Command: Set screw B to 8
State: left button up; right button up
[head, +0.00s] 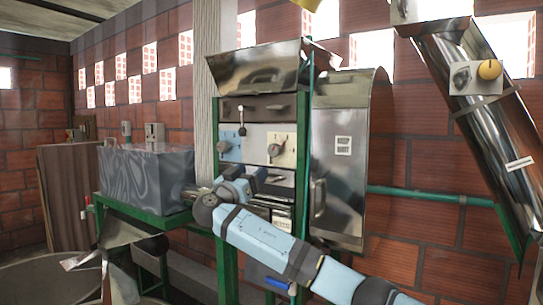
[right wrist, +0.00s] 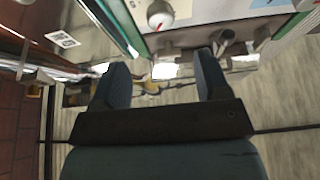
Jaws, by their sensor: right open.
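Two dial plates sit side by side on the machine's front panel in the head view: a pale blue plate with a grey knob (head: 223,147) and a cream plate with a grey knob (head: 275,150). I cannot read the lettering or scales, so I cannot tell which is screw B. My right gripper (head: 268,181) is just below and in front of the cream plate, apart from it. In the right wrist view my right gripper (right wrist: 162,65) is open and empty, and a pale round knob with a red mark (right wrist: 160,14) shows beyond the fingertips. My left gripper is out of view.
A lever with a dark ball (head: 241,119) stands out above the plates. A green post (head: 303,125) and a metal housing (head: 340,160) stand right of the panel. A grey box (head: 147,178) rests on the green frame at left. A sloping metal chute (head: 475,110) stands far right.

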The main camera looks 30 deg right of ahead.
aim_at(273, 154)
jog(key=p+x, duration=0.2)
jog(key=x, duration=1.1)
jog(key=shift+f+p, duration=0.1)
jog(key=shift+p, duration=0.2)
jog(key=shift+w, duration=0.1)
jog(key=shift+f, duration=0.1)
jog(key=c, duration=0.9)
